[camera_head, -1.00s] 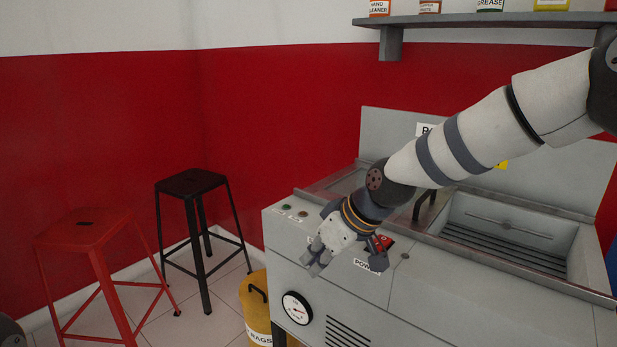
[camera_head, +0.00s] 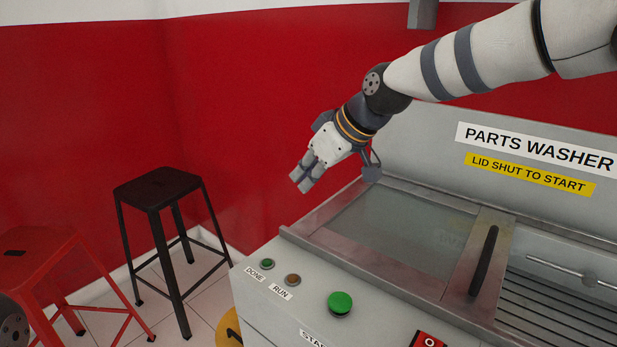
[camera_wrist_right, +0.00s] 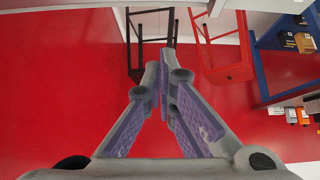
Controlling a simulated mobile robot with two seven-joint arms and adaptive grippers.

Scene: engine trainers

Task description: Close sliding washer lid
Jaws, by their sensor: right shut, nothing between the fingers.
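The parts washer's sliding lid is a metal-framed glass panel (camera_head: 405,228) with an upright black bar handle (camera_head: 484,262) on its right edge. It lies over the left part of the washer top, and the basin (camera_head: 565,292) to its right is uncovered. My right gripper (camera_head: 304,184) is shut and empty. In the head view it appears beyond the washer's left end, up and left of the lid, well away from the handle. In the right wrist view its fingers (camera_wrist_right: 163,65) meet, with floor and stools beyond. My left gripper is not in view.
A green button (camera_head: 340,303), small indicators (camera_head: 267,263) and a red switch (camera_head: 430,340) are on the washer's front top. A black stool (camera_head: 158,188) and a red stool (camera_head: 40,250) stand at left. The washer's back panel (camera_head: 480,120) rises behind the lid.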

